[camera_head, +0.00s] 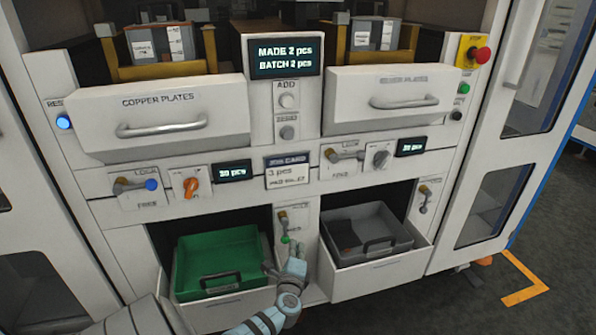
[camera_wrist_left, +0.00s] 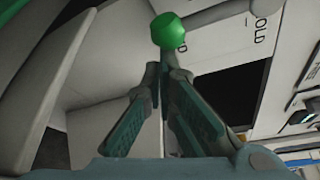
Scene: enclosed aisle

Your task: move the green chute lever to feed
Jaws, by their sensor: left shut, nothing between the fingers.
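The green chute lever shows in the head view as a green knob (camera_head: 285,240) on a short arm. It hangs down from a pivot on the white post between the two lower bays. In the left wrist view the green knob (camera_wrist_left: 168,31) is just beyond my fingertips, its grey arm running off to the upper right past a partly hidden label ending in "OLD". My left gripper (camera_head: 284,260) is just below the knob. In the wrist view its fingers (camera_wrist_left: 163,75) are shut and empty, apart from the knob. My right gripper is not in view.
A green bin (camera_head: 184,272) sits in the lower left bay, and a grey bin (camera_head: 398,222) is in the lower right drawer. Levers and dials line the panel above. Cabinet doors flank both sides.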

